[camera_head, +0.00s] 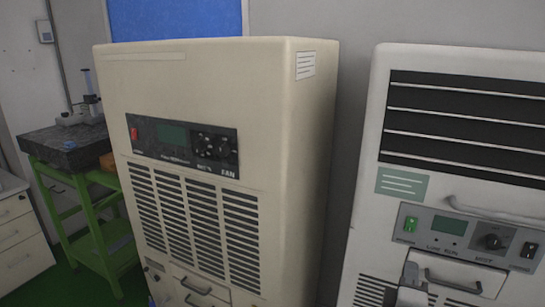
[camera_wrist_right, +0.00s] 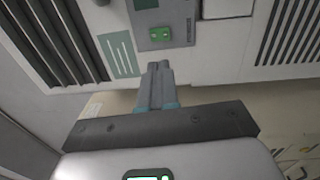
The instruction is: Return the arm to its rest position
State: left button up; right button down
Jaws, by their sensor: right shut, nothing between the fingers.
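My right gripper (camera_head: 410,272) shows at the bottom right of the head view, in front of the lower part of the white cabinet (camera_head: 420,62). In the wrist view its two grey fingers (camera_wrist_right: 157,68) lie together, shut with nothing between them. They point toward the cabinet's control panel with a green switch (camera_wrist_right: 160,33). I cannot tell the exact gap between fingertips and panel. In the head view that panel (camera_head: 462,237) has a green switch, a small display, a knob and a dark switch. My left gripper is in neither view.
A beige cabinet (camera_head: 215,75) with a control panel and vents stands left of the white one, with a narrow gap between. A handle (camera_head: 490,212) sticks out above the white cabinet's panel. A green stand (camera_head: 95,240) and a drawer unit (camera_head: 20,240) are at far left.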

jog(key=s+a+f+g+y, duration=0.1)
jog(key=a+f+g+y, duration=0.25)
jog(key=f, duration=0.95)
jog(key=s+a+f+g+y, duration=0.15)
jog(key=a+f+y, duration=0.3)
jog(key=f, duration=0.95)
jog(key=s+a+f+m+g+y, duration=0.2)
jog(key=s+a+f+m+g, duration=0.3)
jog(key=s, duration=0.4)
jog(key=s+a+f+m+g+y, duration=0.3)
jog(key=s+a+f+m+g, duration=0.2)
jog(key=s+a+f+m, duration=0.2)
jog(key=s+m, duration=0.2)
jog(key=s, duration=0.1)
jog(key=shift+a+g+y, duration=0.15)
jog(key=shift+g+y, duration=0.15)
